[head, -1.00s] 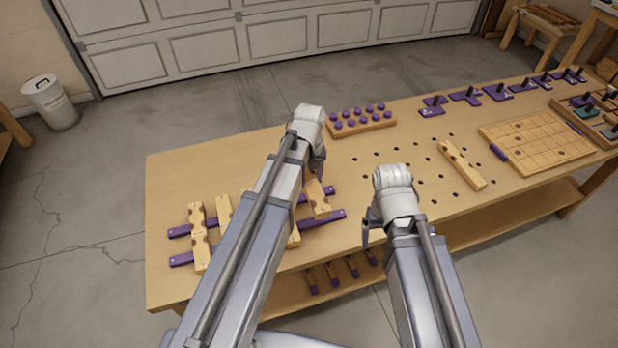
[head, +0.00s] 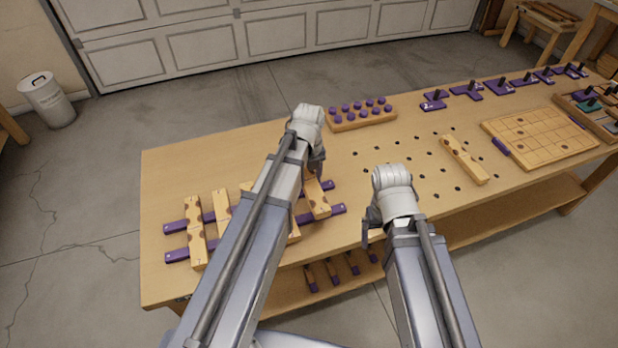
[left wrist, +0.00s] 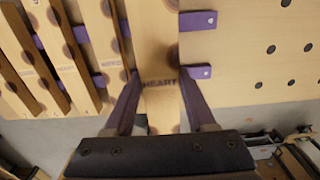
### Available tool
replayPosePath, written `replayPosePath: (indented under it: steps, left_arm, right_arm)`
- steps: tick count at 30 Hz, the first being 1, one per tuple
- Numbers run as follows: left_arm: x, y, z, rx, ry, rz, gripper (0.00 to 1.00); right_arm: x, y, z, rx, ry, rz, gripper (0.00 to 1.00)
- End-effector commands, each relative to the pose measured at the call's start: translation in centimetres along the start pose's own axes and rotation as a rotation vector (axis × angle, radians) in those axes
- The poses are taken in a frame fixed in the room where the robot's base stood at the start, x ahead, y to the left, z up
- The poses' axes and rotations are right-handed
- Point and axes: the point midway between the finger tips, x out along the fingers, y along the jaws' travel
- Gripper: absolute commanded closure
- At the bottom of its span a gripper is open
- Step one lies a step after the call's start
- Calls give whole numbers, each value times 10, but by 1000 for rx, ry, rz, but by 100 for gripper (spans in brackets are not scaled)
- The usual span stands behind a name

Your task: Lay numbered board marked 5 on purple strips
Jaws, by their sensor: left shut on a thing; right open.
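A light wooden board with dark round spots (head: 319,203) lies across the right part of two purple strips (head: 328,211). My left gripper (head: 318,175) is shut on this board. In the left wrist view the fingers (left wrist: 158,88) are on both sides of the board (left wrist: 157,45), which reads "HEART". I cannot read a number on it. The strip ends (left wrist: 198,72) show to its right. My right gripper (head: 368,232) is open and empty near the front edge of the bench. My left arm hides part of the strips.
Several similar boards (head: 195,235) lie across the strips to the left. Another spotted board (head: 463,160) lies on the holed area at right. A block with purple pegs (head: 361,117), a gridded wooden panel (head: 540,137) and purple handled pieces (head: 433,103) stand farther back.

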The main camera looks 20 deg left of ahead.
Motion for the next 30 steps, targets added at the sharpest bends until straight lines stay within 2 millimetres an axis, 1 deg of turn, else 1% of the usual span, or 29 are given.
replayPosePath:
  steps: [1, 12, 15, 20, 30]
  left_arm:
    - [8, 0, 0, 0, 0, 0, 100]
    - [49, 0, 0, 0, 0, 0, 100]
    - [58, 0, 0, 0, 0, 0, 100]
    - [64, 0, 0, 0, 0, 0, 100]
    - [63, 0, 0, 0, 0, 0, 100]
  right_arm:
    - [8, -1, 0, 0, 0, 0, 9]
    - [49, -5, -3, 0, 0, 0, 9]
    - [57, -6, -3, 0, 0, 0, 9]
    - [63, -6, -4, 0, 0, 0, 9]
    - [62, -6, -4, 0, 0, 0, 9]
